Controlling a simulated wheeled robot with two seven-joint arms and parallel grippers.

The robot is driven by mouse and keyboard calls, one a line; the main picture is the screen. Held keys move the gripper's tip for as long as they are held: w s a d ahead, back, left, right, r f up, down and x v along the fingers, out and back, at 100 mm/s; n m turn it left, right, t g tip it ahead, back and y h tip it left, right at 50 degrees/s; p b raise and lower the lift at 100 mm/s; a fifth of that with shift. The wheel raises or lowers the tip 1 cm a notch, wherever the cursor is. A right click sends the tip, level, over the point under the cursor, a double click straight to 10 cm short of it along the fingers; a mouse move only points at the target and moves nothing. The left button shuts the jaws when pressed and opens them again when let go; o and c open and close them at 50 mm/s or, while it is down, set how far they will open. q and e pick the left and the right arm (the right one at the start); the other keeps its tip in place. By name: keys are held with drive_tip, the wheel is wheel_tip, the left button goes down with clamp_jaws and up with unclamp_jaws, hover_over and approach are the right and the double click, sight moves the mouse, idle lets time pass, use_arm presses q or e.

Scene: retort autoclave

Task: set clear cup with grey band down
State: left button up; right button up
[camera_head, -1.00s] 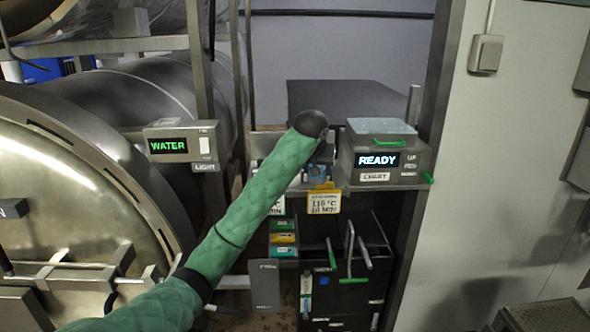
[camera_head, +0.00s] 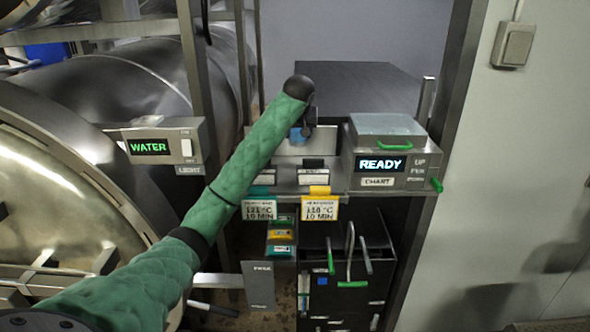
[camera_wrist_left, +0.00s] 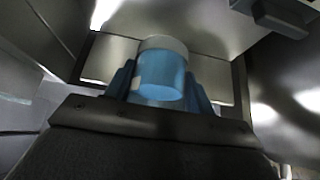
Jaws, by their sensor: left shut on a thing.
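The cup (camera_wrist_left: 160,78) sits between the blue fingers of my left gripper in the left wrist view. It looks clear with a blue tint and has a grey band at its far end. My left gripper (camera_wrist_left: 160,88) is shut on its sides. In the head view my left gripper (camera_head: 297,133) shows only as a small blue and dark patch above the grey shelf (camera_head: 330,187), beside the end of my green-sleeved arm. The cup cannot be made out there. Whether it touches anything beneath it cannot be told. My right gripper is not in view.
Two temperature cards (camera_head: 320,208) hang from the shelf front. A box reading READY (camera_head: 385,163) stands at the shelf's right. A WATER panel (camera_head: 155,146) and a large round steel vessel door (camera_head: 50,195) are at the left. A black bin (camera_head: 340,270) stands below.

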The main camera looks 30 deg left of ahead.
sight(298, 146)
use_arm(q)
drive_tip(key=shift+w+f, duration=0.15)
drive_tip(key=shift+f, duration=0.15)
drive_tip(key=shift+s+f+p, duration=0.35)
drive_tip(key=shift+f+p, duration=0.4)
drive_tip(key=shift+p, duration=0.2)
wheel_tip(298, 146, down, 3)
drive_tip(key=shift+p, duration=0.6)
drive_tip(key=shift+w+f, duration=0.2)
drive_tip(key=shift+f, duration=0.25)
drive_tip(key=shift+s+f+p, duration=0.1)
drive_tip(key=shift+f+p, duration=0.2)
drive_tip(key=shift+p, duration=0.2)
wheel_tip(298, 146, down, 3)
drive_tip(key=shift+s+a+r+p, duration=0.1)
drive_tip(key=shift+p, duration=0.65)
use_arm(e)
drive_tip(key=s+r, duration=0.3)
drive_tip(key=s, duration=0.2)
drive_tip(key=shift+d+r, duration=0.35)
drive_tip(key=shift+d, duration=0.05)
use_arm(q)
drive_tip(key=shift+f, duration=0.25)
drive_tip(key=o, duration=1.1)
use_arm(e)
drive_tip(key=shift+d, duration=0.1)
